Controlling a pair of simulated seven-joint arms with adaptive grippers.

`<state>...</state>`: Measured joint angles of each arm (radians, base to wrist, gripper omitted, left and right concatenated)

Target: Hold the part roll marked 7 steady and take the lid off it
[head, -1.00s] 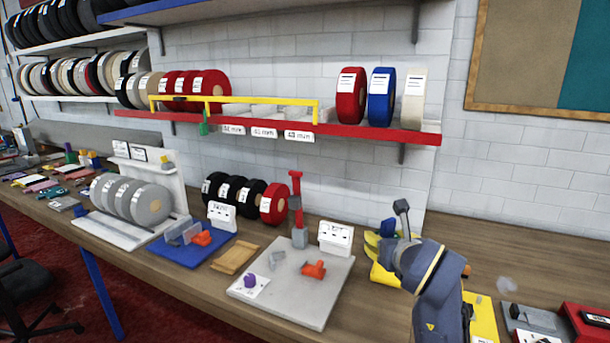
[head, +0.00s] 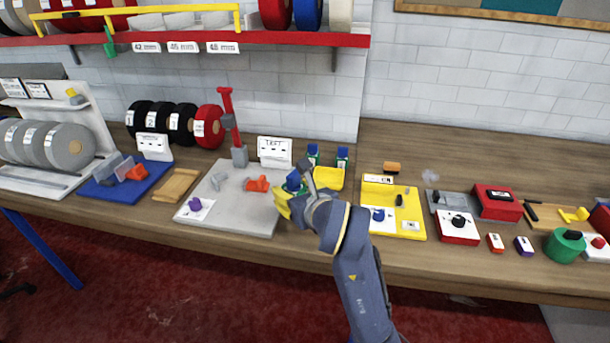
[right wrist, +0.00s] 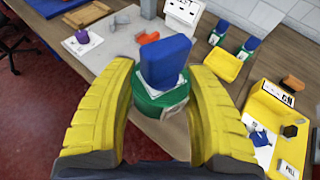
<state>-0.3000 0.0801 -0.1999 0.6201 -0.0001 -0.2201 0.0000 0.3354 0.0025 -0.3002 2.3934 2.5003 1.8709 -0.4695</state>
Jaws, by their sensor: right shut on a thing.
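My right gripper (head: 287,198) is over the bench, near the right edge of a grey board (head: 235,222). In the right wrist view its yellow fingers (right wrist: 163,75) are closed around a green round part roll (right wrist: 150,102) with a blue lid (right wrist: 165,62) on top. A white label shows low on the roll, but I cannot read a number. The blue lid also shows in the head view (head: 293,180). Two similar green pieces with blue tops (head: 313,154) (head: 342,157) stand behind a yellow tray (head: 328,180). My left gripper is not in view.
A red post (head: 228,110) on a grey base and a white sign (head: 275,152) stand behind the board. An orange part (head: 257,184) and a purple part (head: 194,204) lie on it. A yellow board (head: 408,225) with small items lies to the right.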

